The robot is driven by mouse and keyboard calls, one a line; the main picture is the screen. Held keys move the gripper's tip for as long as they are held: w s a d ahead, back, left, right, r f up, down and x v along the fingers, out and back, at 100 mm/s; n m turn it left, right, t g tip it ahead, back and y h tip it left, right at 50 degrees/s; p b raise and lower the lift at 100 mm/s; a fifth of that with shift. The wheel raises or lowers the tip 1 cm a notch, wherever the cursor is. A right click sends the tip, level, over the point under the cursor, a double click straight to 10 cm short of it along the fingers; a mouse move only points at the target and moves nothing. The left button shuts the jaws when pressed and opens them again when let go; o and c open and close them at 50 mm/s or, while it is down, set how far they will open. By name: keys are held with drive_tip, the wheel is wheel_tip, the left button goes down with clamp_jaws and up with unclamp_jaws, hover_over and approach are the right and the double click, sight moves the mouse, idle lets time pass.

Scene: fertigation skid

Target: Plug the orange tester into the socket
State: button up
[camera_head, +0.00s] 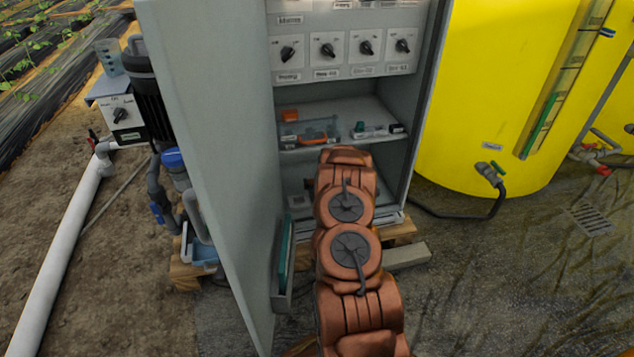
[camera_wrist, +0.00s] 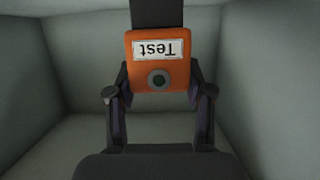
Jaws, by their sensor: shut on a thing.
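The orange tester (camera_wrist: 158,77) shows in the wrist view, with an upside-down "Test" label and a round dark button. My gripper (camera_wrist: 158,95) is shut on it, one finger at each side. A dark block (camera_wrist: 157,13) meets the tester's far edge at the top of the view. I cannot tell whether it is part of the tester or the socket. In the head view my arm reaches into the cabinet's lower compartment and hides the gripper and the tester. I cannot make out the socket for sure.
The grey cabinet (camera_head: 200,120) has a panel of several rotary knobs (camera_head: 345,47). Below it, a shelf (camera_head: 350,110) holds a clear bin (camera_head: 305,133) and small parts. The open door stands left of my arm. A yellow tank (camera_head: 490,90) stands right. Pale compartment walls surround the gripper.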

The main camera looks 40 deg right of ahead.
drive_tip(key=w+a+p, duration=0.1)
drive_tip(key=w+a, duration=0.1)
drive_tip(key=a, duration=0.3)
drive_tip(key=shift+w+a, duration=0.3)
drive_tip(key=shift+a, duration=0.05)
idle(1.1)
drive_tip(key=shift+r, duration=0.1)
drive_tip(key=shift+p, duration=0.45)
idle(0.5)
drive_tip(key=shift+f, duration=0.3)
drive_tip(key=shift+f, duration=0.25)
drive_tip(key=shift+f, duration=0.25)
idle(0.5)
drive_tip(key=shift+f, duration=0.25)
drive_tip(key=shift+f, duration=0.35)
idle(0.3)
